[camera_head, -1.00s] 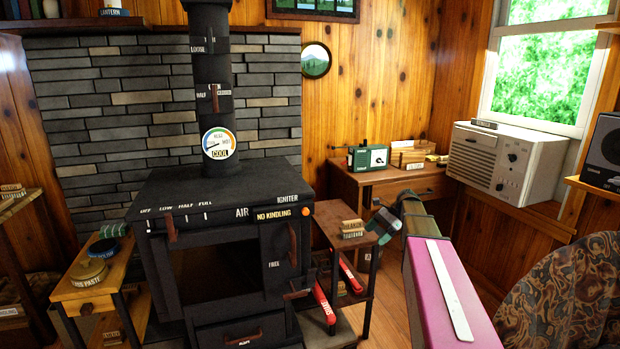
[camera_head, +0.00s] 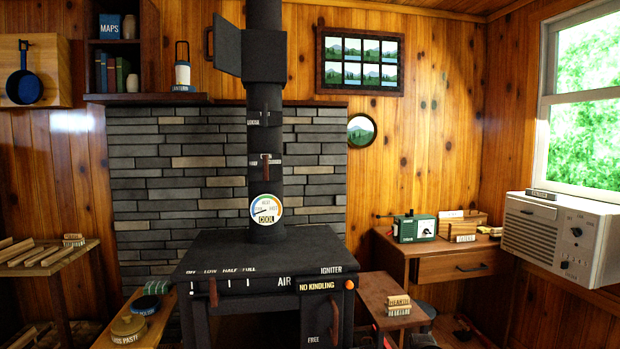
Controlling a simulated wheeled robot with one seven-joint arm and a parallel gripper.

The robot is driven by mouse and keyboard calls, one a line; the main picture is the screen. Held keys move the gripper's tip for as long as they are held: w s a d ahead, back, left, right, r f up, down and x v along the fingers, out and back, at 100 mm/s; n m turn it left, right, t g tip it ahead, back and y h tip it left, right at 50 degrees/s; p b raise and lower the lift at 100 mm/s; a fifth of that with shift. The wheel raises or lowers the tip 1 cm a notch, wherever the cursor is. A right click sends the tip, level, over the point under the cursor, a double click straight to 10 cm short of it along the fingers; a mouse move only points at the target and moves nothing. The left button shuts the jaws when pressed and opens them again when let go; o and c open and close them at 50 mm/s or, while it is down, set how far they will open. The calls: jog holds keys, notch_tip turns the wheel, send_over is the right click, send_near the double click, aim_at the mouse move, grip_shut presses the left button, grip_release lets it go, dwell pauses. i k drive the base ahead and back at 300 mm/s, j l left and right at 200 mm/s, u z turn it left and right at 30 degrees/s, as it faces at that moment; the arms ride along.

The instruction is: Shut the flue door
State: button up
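The flue door (camera_head: 228,45) is a dark metal panel high on the black stove pipe (camera_head: 265,190). It stands open, swung out to the left of the box-shaped flue housing (camera_head: 265,57). A small handle shows on its left edge. What looks like the end of my gripper (camera_head: 424,308) shows small and dark at the lower right, behind the small side table. It is far below and to the right of the flue door and not touching it. Its fingers cannot be made out.
The black stove (camera_head: 265,250) stands below the pipe. A shelf (camera_head: 150,98) with a lantern (camera_head: 182,70) is left of the flue door. A framed window picture (camera_head: 360,60) hangs to the right. Side tables flank the stove. A desk (camera_head: 430,265) stands at the right.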

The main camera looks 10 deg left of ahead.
aim_at(227, 57)
jog(key=k+j, duration=0.15)
jog(key=j, duration=0.4)
jog(key=k+j+z, duration=0.1)
jog(key=j, duration=0.45)
jog(key=k+j, duration=0.15)
jog(key=j, duration=0.4)
jog(key=k+j+z, duration=0.1)
jog(key=j, duration=0.45)
jog(key=k+j, duration=0.2)
jog(key=j, duration=0.3)
jog(key=k+j+z, duration=0.1)
jog(key=j, duration=0.45)
jog(key=k+j, duration=0.25)
jog(key=j, duration=0.25)
jog(key=k+j+z, duration=0.1)
jog(key=j, duration=0.4)
jog(key=l, duration=0.1)
